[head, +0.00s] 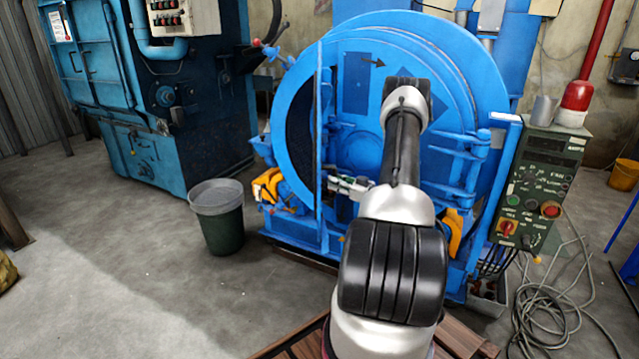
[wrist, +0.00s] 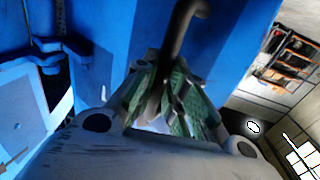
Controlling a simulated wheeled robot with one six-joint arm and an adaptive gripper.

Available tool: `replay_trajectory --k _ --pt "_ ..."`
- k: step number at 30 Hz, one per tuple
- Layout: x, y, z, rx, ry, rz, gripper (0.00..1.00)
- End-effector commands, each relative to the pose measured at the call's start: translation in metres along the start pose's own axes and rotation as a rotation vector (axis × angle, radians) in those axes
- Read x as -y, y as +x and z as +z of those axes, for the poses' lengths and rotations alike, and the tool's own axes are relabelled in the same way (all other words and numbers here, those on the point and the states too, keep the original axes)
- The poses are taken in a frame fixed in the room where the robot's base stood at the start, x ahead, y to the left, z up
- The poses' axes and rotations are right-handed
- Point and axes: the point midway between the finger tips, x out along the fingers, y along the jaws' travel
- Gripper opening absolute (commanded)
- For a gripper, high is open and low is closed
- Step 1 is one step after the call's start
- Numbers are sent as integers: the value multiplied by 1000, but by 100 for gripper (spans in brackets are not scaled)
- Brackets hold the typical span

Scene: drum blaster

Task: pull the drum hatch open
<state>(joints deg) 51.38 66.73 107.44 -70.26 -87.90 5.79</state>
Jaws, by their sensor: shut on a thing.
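The blue round drum hatch (head: 355,85) is on the blue drum blaster in the head view. A dark gap shows along its left side, between its edge and the drum's round rim (head: 277,115). Hinge-like brackets (head: 470,165) are on the right. My gripper (head: 347,186) is at the hatch's lower left edge, partly hidden by my arm. In the wrist view my gripper (wrist: 165,100) has its green-padded fingers closed around a dark bent rod handle (wrist: 183,25). The blue hatch surface (wrist: 130,30) lies behind it.
A green control box (head: 538,185) with a red beacon (head: 576,100) stands at the right, with loose cables (head: 555,310) on the floor. A dark green bucket (head: 220,225) stands left of the drum. Open floor lies at the front left.

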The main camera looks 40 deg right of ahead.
Motion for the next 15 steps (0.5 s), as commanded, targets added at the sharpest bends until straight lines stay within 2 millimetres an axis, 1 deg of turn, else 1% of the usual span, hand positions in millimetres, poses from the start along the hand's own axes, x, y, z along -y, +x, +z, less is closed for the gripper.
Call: replay_trajectory --k 1,3,9,15 --pt "-13 -8 -3 -3 -9 -7 0" --pt "-19 -15 -3 -3 -9 -38 0" --pt "-29 -27 -4 -3 -7 -93 0" --pt "-32 -30 -5 -3 -9 -111 0"
